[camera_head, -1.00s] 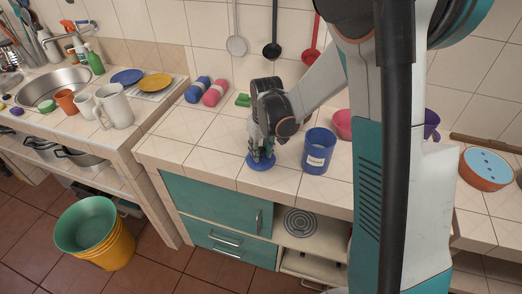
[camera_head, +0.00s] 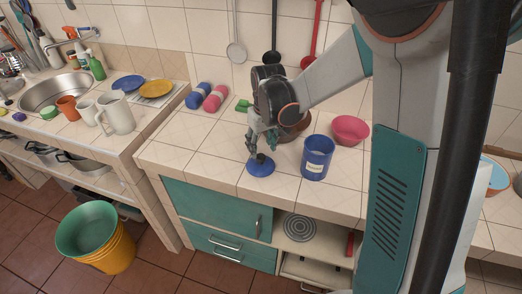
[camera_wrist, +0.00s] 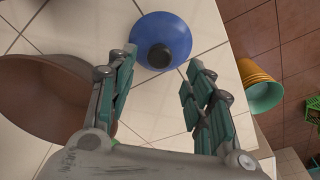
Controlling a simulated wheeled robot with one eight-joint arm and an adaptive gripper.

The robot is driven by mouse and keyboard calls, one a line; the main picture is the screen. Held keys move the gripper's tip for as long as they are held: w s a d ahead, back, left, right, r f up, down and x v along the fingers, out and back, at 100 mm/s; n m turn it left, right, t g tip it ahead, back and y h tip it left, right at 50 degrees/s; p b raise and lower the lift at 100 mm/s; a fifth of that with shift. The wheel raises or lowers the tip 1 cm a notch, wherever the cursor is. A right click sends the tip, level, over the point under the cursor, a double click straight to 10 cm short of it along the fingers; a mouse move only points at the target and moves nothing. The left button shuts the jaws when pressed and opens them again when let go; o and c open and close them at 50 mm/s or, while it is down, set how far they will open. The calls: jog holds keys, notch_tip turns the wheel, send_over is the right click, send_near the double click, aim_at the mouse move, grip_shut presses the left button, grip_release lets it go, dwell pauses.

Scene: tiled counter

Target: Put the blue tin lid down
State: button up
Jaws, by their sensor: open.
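The blue tin lid (camera_head: 259,169) lies flat on the tiled counter near its front edge, its dark knob facing up. In the wrist view the lid (camera_wrist: 177,34) is ahead of the fingertips, with clear tile between the fingers. My gripper (camera_head: 262,143) is just above and behind the lid, apart from it. In the wrist view my gripper (camera_wrist: 163,75) has its fingers spread and holds nothing. A blue tin (camera_head: 317,158) with a white label stands right of the lid.
A brown bowl (camera_wrist: 40,100) is close beside my gripper's left finger in the wrist view. A pink bowl (camera_head: 350,130) stands behind the tin. Blue and pink rolls (camera_head: 207,97) lie at the back left. The counter left of the lid is clear.

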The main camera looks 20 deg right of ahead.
jog(key=s+r+t+p, duration=0.1)
jog(key=s+r+t, duration=0.2)
jog(key=s+r, duration=1)
jog(key=s+r+m+t, duration=0.1)
jog(key=s+r+t, duration=0.1)
jog(key=s, duration=0.7)
jog(key=shift+r+m+t, duration=0.4)
jog(key=shift+r, duration=0.35)
notch_tip(320, 180, down, 3)
jog(key=b, duration=0.2)
jog(key=shift+b, duration=0.4)
